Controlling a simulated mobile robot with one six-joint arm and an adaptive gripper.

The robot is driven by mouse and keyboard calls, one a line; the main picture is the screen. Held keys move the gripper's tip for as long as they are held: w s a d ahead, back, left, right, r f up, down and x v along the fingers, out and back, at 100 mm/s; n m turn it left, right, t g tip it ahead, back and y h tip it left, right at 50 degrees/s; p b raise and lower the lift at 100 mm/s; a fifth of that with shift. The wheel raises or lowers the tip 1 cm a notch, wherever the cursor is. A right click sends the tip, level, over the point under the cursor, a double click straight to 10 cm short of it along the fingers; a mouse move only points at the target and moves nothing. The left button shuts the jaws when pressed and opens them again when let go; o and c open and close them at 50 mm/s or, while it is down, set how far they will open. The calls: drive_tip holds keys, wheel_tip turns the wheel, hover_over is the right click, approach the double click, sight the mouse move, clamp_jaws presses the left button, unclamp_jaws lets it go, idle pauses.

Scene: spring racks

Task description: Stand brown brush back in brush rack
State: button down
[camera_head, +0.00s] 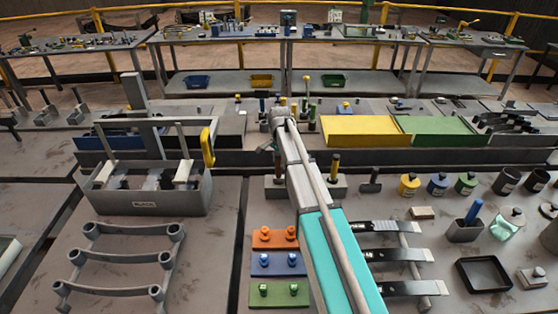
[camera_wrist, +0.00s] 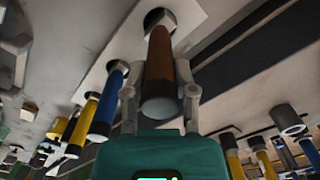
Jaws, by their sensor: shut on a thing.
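The brown brush (camera_wrist: 158,62) is between the two fingers of my gripper (camera_wrist: 160,93) in the wrist view, and the gripper is shut on its handle. Its far end meets a pale collar at a dark round hole in the light rack bar (camera_wrist: 128,50). I cannot tell how deep it sits. A blue-handled brush (camera_wrist: 106,98) stands in the same bar to the left. A yellow-handled one (camera_wrist: 83,122) is beyond it. In the head view my gripper (camera_head: 284,118) is at the far end of my arm, and the brown brush cannot be made out there.
Upright tools stand close on both sides of my gripper. A yellow tray (camera_head: 360,131) and a green tray (camera_head: 445,131) lie to the right. A grey bin (camera_head: 150,198) stands left. Orange, blue and green blocks (camera_head: 277,264) and black-ended tools (camera_head: 395,257) lie near my arm.

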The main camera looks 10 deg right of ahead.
drive_tip(key=shift+f+b, duration=0.6)
drive_tip(key=shift+c, duration=1.7)
unclamp_jaws()
drive_tip(key=o, duration=0.3)
drive_tip(key=shift+o, duration=0.2)
drive_tip(key=shift+r, duration=0.1)
drive_tip(key=shift+r+p, duration=3.45)
drive_tip(key=shift+p, duration=0.1)
drive_tip(key=s+f+n+b, duration=0.1)
drive_tip(key=s+n, duration=0.2)
drive_tip(key=s, duration=0.6)
drive_tip(key=s+f+n+b, duration=0.2)
drive_tip(key=s+n, duration=0.2)
drive_tip(key=s, duration=0.6)
drive_tip(key=s+a+f+n+b, duration=0.1)
drive_tip(key=s+n, duration=0.3)
drive_tip(key=s, duration=0.5)
drive_tip(key=shift+s+f+b, duration=0.2)
drive_tip(key=shift+f+b, duration=0.55)
